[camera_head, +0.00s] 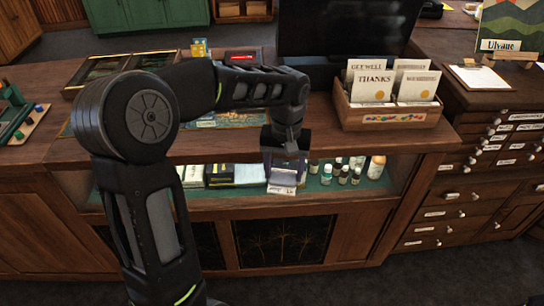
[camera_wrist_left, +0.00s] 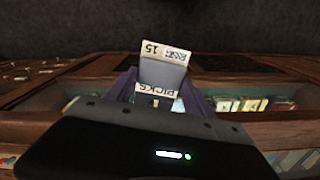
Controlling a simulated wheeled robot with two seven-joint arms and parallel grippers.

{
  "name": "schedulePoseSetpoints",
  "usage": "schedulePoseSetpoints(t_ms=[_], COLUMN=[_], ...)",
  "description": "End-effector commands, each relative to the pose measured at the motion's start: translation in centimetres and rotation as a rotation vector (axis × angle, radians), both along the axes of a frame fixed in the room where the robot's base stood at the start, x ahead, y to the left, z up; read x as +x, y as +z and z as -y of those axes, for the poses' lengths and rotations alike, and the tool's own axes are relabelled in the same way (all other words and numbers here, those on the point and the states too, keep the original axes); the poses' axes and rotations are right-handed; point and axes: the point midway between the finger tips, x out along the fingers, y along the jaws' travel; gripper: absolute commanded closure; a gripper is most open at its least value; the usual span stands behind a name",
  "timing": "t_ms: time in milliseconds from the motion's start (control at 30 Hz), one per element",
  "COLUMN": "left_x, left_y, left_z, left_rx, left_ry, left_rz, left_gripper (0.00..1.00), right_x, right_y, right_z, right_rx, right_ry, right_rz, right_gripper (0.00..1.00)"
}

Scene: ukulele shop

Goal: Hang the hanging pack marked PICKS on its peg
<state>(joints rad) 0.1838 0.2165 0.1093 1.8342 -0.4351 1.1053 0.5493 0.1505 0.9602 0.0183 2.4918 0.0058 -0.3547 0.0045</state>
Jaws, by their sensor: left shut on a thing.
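My left gripper (camera_head: 285,168) hangs in front of the counter's open shelf and is shut on a small pale pack (camera_head: 282,183). In the left wrist view the pack (camera_wrist_left: 163,74) sticks out beyond the jaws of the left gripper (camera_wrist_left: 158,104). It has a grey middle, a cream band reading PICKS upside down, and a cream end with 15 and small print. The jaws hide part of it. I cannot make out its peg in either view. My right gripper is not in view.
The wooden counter (camera_head: 220,145) has a shelf with boxes (camera_head: 220,174) and several bottles (camera_head: 345,174) close to the gripper. A wooden card box (camera_head: 380,117) and a dark screen (camera_head: 345,30) stand on top. A drawer cabinet (camera_head: 480,190) is at right. Dark floor lies in front.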

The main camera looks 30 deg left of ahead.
Motion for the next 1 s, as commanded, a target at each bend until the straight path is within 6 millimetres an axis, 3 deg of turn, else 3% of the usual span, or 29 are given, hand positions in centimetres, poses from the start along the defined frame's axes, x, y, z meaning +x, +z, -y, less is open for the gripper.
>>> schedulePoseSetpoints(t_ms=[267,400,533,700,1000], left_x=[1.6,1.8,1.5,1.4,1.4], left_y=[-7.8,-12.6,-16.2,-17.8,-17.8], left_z=[3.3,6.0,8.3,9.6,9.6], left_rx=[0.001,-0.001,-0.008,-0.013,-0.014], left_ry=[-0.172,-0.287,-0.381,-0.426,-0.427], left_rz=[-0.009,-0.009,-0.007,0.000,0.001], left_gripper=[0.78,0.78,0.78,0.78,0.78], right_x=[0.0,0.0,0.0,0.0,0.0], right_y=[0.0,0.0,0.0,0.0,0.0], right_z=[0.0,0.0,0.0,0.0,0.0], right_rx=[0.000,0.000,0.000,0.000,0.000], right_ry=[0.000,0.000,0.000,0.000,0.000], right_rz=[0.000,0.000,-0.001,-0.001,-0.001], right_gripper=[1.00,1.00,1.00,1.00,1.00])
